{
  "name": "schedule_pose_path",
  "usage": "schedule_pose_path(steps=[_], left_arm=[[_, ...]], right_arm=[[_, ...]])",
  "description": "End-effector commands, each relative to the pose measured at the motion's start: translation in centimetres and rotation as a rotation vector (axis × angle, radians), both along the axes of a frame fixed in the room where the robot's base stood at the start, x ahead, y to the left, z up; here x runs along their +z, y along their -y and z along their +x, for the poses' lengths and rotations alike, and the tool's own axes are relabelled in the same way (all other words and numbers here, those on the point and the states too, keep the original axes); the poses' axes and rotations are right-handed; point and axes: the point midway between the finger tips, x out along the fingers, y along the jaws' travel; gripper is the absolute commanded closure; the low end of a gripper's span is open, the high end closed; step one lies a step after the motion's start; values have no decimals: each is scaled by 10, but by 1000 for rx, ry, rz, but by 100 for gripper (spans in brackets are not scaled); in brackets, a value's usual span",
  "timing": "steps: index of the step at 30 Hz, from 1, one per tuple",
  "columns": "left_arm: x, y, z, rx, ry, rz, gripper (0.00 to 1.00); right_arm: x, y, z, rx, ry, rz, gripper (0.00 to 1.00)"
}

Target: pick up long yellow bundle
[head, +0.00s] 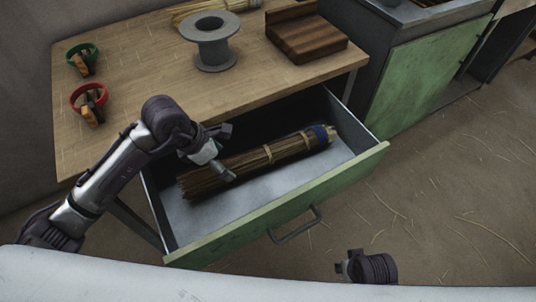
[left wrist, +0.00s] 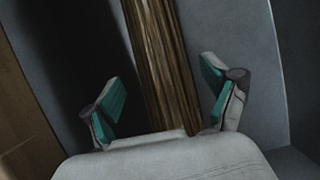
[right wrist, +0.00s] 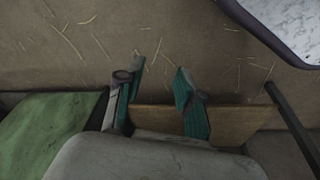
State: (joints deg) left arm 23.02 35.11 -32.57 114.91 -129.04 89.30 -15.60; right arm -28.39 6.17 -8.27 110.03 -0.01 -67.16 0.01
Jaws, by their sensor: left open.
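A long bundle of straw (head: 262,156) lies in the open drawer, brown-yellow with pale ties and a blue wrap at its right end. A paler yellow straw bundle (head: 215,10) lies at the back of the table, cut off by the picture's top. My left gripper (head: 215,155) is open above the drawer bundle's left part, hiding some of it. In the left wrist view the straw bundle (left wrist: 160,65) runs between the spread fingers (left wrist: 163,100), with gaps on both sides. My right gripper (right wrist: 157,102) is open and empty; only part of that arm shows in the head view.
The drawer's green front (head: 280,207) and metal walls surround the bundle. On the wooden table (head: 140,85) are a grey spool (head: 213,42), a dark wooden block (head: 305,38), and red and green rings with attached pieces. Green cabinet doors (head: 425,75) stand right; straw litters the floor.

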Motion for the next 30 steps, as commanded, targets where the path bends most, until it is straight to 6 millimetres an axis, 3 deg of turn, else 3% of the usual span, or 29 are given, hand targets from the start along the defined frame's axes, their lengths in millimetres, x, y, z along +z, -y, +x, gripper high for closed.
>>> schedule_pose_path(steps=[9, 17, 30], left_arm=[[-39, 19, 8, 0, -3, -2, 14], [-41, 20, 9, -1, 0, 1, 14], [-41, 20, 9, -1, 0, 0, 81]], right_arm=[[24, 0, 3, -2, 15, 0, 63], [26, 0, 3, -2, 14, 0, 63], [26, 0, 2, -3, 14, 0, 63]])
